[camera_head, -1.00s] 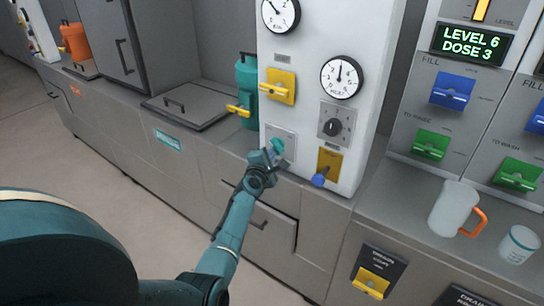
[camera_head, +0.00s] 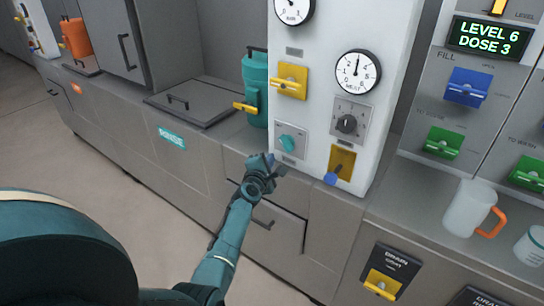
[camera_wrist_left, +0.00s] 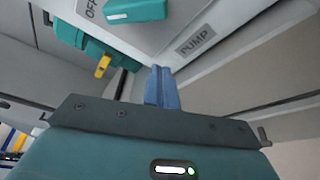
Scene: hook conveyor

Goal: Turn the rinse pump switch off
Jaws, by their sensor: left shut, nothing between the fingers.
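The pump switch is a teal knob (camera_head: 287,142) on a pale plate (camera_head: 289,155), low on the white panel. In the left wrist view the teal knob (camera_wrist_left: 137,11) shows at the top edge as a bar, with an OFF mark near its left end and a PUMP label (camera_wrist_left: 195,41) below. Which mark it points at I cannot tell. My left gripper (camera_head: 271,161) is just below and left of the knob, apart from it. Its blue fingers (camera_wrist_left: 161,88) are shut together and empty. My right gripper is not in view.
A mug (camera_head: 467,208) stands on the right counter.

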